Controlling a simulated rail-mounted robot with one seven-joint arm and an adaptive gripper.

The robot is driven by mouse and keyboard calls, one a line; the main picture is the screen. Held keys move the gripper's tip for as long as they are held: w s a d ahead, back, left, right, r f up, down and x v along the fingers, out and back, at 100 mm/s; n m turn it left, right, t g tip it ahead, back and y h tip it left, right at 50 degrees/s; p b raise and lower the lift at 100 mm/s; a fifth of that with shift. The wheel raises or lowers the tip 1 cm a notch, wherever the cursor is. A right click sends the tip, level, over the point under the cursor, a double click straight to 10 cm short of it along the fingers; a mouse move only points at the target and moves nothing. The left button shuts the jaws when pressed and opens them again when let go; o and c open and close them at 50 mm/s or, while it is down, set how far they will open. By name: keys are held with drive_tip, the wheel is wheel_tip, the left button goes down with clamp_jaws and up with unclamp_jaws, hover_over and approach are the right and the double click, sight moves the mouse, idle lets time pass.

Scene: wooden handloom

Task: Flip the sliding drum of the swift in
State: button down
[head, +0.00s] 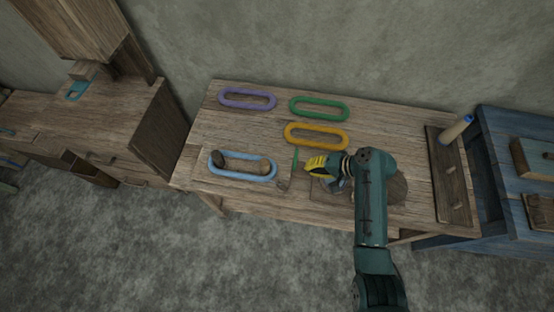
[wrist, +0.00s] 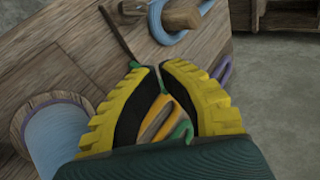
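The swift has two wooden drums on the table: a dark left one (head: 217,157) and a lighter right one (head: 265,165), with a blue skein (head: 242,178) looped around both. A wooden drum (wrist: 181,16) with part of the blue skein (wrist: 157,22) shows at the top of the wrist view. I cannot tell which drum slides. My gripper (head: 308,164) is right of the swift, apart from it.
Purple (head: 247,98), green (head: 318,108) and yellow (head: 316,134) skeins lie at the back. A round blue-wound piece (wrist: 58,138) is at lower left in the wrist view. A rack with a spool (head: 456,129) stands right.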

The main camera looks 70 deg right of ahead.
drive_tip(key=b, duration=0.3)
approach(275, 170)
drive_tip(key=x, duration=0.4)
drive_tip(key=shift+w+d+f, duration=0.1)
drive_tip(key=shift+f, duration=0.05)
drive_tip(key=w, duration=0.2)
drive_tip(key=shift+w+r, duration=0.25)
drive_tip(key=shift+w, duration=0.55)
drive_tip(key=shift+d, duration=0.1)
